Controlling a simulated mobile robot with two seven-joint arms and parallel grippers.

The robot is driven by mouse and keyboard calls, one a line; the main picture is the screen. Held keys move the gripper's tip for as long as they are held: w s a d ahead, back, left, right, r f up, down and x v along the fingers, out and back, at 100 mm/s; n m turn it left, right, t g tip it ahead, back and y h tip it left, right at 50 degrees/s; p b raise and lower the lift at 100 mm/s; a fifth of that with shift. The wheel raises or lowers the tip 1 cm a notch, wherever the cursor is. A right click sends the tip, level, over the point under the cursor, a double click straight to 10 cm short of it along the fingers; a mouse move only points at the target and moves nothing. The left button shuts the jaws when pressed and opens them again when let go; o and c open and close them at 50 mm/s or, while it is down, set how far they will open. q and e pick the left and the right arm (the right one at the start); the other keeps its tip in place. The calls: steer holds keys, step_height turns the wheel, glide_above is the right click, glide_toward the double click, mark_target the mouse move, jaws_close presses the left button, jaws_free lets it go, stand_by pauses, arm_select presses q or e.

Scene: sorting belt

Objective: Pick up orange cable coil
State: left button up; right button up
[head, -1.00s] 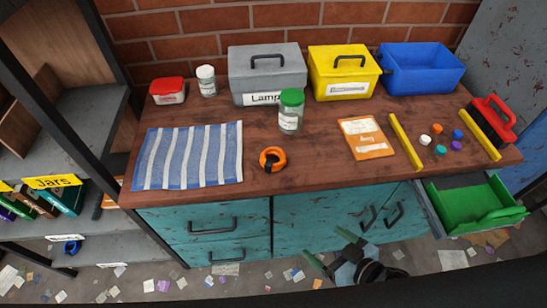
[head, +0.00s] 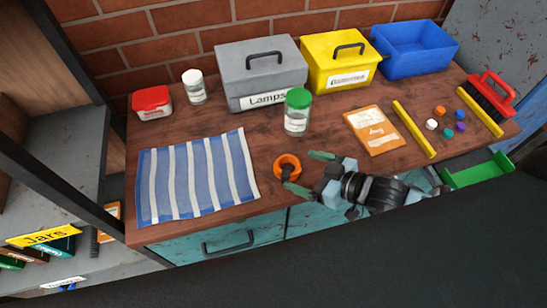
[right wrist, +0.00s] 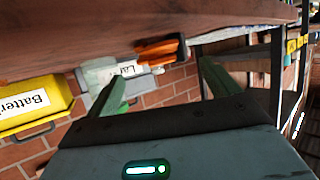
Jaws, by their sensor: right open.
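The orange cable coil (head: 279,166) lies near the front edge of the wooden worktop, right of the striped cloth. My right gripper (head: 301,170) is open and empty, reaching in from the right at the worktop's front edge. Its green fingertips are close to the coil, one behind its right side and one in front. I cannot tell whether they touch it. In the right wrist view the coil (right wrist: 160,49) shows beyond and between the two open fingers (right wrist: 163,82). My left gripper is not in view.
A green-lidded jar (head: 297,112) stands behind the coil. The striped cloth (head: 195,176) lies to its left, an orange packet (head: 374,131) to its right. A grey box (head: 258,75), yellow box (head: 340,60) and blue bin (head: 416,47) line the back. An open drawer holds a green tray (head: 480,172).

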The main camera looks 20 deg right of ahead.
mark_target(282, 163)
steer(key=shift+w+a+f, duration=0.1)
steer(key=shift+w, duration=0.05)
steer(key=shift+x, duration=0.85)
steer(key=shift+w+a+f, duration=0.1)
steer(key=shift+w+a, duration=0.2)
steer(key=shift+w, duration=0.05)
steer(key=shift+x, duration=2.25)
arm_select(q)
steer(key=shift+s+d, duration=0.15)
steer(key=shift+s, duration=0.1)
arm_select(e)
steer(key=shift+a, duration=0.1)
steer(key=shift+c, duration=0.5)
steer(key=c, duration=1)
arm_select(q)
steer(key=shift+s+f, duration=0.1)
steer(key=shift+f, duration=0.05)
arm_select(e)
steer(key=shift+c, duration=0.2)
